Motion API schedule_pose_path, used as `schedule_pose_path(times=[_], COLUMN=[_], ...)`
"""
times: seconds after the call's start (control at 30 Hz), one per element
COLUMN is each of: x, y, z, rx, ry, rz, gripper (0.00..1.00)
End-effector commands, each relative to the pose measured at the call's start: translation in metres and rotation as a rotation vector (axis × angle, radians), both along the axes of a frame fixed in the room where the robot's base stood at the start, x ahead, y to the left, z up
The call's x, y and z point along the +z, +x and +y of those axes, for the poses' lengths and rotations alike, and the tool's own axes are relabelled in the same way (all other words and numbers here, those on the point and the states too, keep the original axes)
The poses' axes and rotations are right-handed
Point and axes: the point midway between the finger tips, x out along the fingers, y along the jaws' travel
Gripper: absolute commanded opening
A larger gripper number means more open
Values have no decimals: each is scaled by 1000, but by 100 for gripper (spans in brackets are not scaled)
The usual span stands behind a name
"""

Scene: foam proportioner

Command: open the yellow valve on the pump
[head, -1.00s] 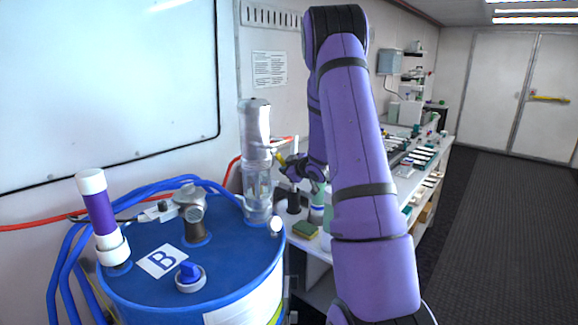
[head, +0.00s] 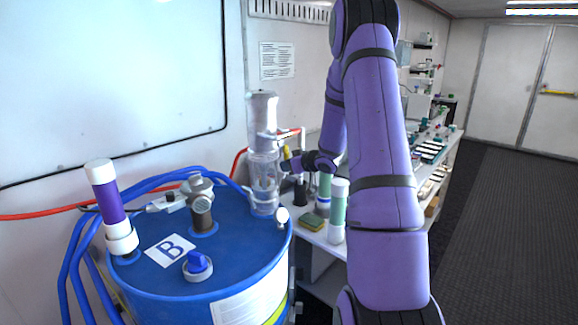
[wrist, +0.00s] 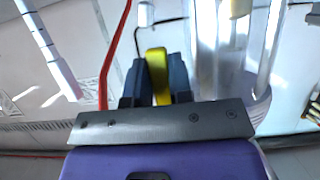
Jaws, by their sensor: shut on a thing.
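The pump (head: 263,112) is a clear and whitish upright cylinder on the blue drum's lid, near its back right edge. Its yellow valve handle (head: 287,153) shows small at the pump's right side, partly hidden by my gripper (head: 289,164). In the wrist view the yellow handle (wrist: 157,68) stands upright between the two dark fingers of my gripper (wrist: 158,80), which is shut on it. The clear pump body (wrist: 228,62) is just right of the fingers there.
The blue drum (head: 235,245) carries a purple-and-white tube (head: 108,205), a metal fitting (head: 201,205) and blue hoses. Green-and-white bottles (head: 338,212) and a sponge (head: 312,222) stand on the bench close by my arm. The floor (head: 500,220) at right is clear.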

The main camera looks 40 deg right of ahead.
Motion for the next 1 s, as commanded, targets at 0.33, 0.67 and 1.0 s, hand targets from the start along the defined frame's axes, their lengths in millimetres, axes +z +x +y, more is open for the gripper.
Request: schedule_pose_path(times=[0.33, 0.67, 1.0], x=[-1, -1, 0], y=[-1, 0, 1], z=[0, 1, -4], rx=[-1, 0, 2], ry=[7, 5, -91], rz=[3, 1, -7], gripper=[0, 46, 46])
